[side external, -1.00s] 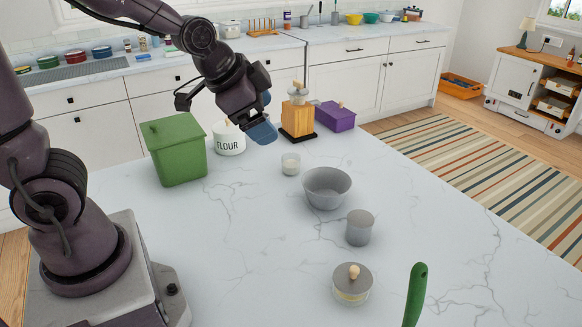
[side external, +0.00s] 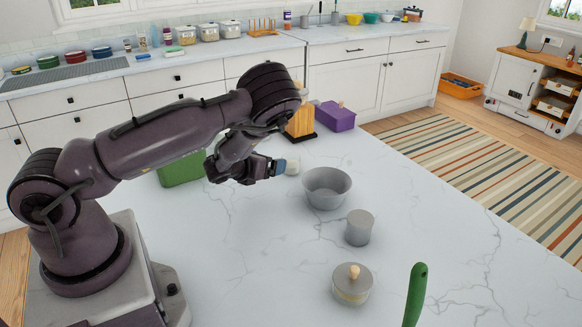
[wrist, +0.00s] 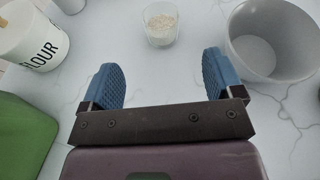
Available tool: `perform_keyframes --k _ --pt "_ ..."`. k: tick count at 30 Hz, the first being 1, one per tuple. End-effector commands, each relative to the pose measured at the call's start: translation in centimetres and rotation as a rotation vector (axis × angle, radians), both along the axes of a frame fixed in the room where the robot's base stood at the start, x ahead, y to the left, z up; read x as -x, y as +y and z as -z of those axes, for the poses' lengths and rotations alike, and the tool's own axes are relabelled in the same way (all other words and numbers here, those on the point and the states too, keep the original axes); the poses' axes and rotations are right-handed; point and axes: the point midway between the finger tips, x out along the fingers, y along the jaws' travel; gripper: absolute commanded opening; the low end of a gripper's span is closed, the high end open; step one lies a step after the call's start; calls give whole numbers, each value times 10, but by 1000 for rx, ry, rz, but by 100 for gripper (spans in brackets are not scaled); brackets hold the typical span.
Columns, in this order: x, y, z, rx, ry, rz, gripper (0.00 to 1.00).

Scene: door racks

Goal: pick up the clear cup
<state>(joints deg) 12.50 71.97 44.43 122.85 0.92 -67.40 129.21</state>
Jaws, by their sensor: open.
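The clear cup (wrist: 161,24) stands upright on the white marble counter in the wrist view, with a pale, grainy filling inside. It lies ahead of my gripper (wrist: 162,80), roughly between the lines of the two blue fingers, and is not between the pads. My gripper is open and empty. In the side view the cup (side external: 292,167) shows just right of my gripper (side external: 280,167), partly hidden by the blue fingers. There I cannot tell the exact gap between the fingers and the cup.
A grey bowl (wrist: 270,42) stands close to the right of the cup. A white flour canister (wrist: 32,38) and a green box (wrist: 22,135) are on the left.

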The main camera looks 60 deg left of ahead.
Motion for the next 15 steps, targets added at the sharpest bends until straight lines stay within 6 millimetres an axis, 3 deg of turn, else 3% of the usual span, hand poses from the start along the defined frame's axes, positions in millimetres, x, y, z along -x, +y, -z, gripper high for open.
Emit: perform_keyframes --k 5,15 --pt "-5 4 8 -76 19 62 86" --pt "-53 25 30 -74 18 60 86"
